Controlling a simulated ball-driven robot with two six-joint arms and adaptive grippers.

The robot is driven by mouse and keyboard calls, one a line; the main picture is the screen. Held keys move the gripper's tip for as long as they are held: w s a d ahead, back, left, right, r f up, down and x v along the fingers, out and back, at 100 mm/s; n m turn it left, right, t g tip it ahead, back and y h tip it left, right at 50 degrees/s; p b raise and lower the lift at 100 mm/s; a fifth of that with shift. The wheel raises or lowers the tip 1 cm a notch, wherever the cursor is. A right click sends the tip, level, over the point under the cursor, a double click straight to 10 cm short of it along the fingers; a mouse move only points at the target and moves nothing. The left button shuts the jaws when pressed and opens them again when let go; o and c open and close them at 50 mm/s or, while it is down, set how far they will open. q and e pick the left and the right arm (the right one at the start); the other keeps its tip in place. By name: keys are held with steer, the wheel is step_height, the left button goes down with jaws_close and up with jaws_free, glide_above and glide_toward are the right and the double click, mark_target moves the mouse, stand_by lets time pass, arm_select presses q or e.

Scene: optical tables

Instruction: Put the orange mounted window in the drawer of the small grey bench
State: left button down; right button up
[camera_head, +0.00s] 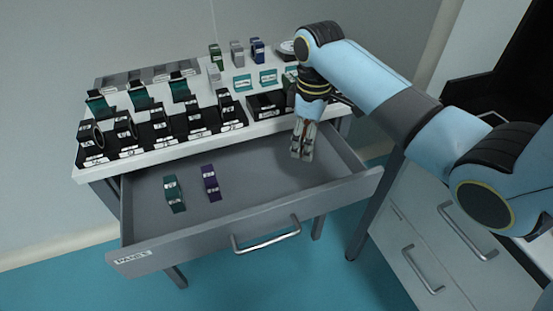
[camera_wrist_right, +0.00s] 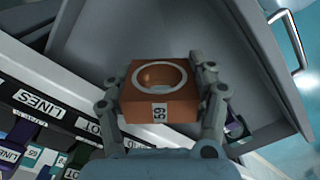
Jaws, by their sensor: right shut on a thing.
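The orange mounted window (camera_wrist_right: 148,103), a block with a round opening and a label reading 59, is between the fingers of my right gripper (camera_wrist_right: 162,92) in the right wrist view. That gripper (camera_head: 302,150) is shut on it and hangs over the back right part of the open drawer (camera_head: 255,185) in the head view. There the window is mostly hidden by the fingers. The drawer of the small grey bench is pulled well out, and its front (camera_head: 180,243) carries a label and a bar handle. My left gripper is not in view.
A teal mount (camera_head: 174,193) and a purple mount (camera_head: 211,183) lie in the drawer's left half; its right half looks clear. The white bench top (camera_head: 160,155) above holds several black, teal and grey mounts. White cabinets (camera_head: 425,245) stand at the right.

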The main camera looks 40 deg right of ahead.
steer(key=b, duration=0.1)
glide_above(285, 169)
step_height(285, 169, down, 3)
steer(key=shift+f, duration=0.15)
steer(key=shift+f+b, duration=0.5)
steer(key=shift+f, duration=1.4)
steer(key=shift+f, duration=0.6)
steer(key=o, duration=1.1)
steer(key=shift+c, duration=0.2)
step_height(285, 169, up, 13)
steer(key=p, duration=0.2)
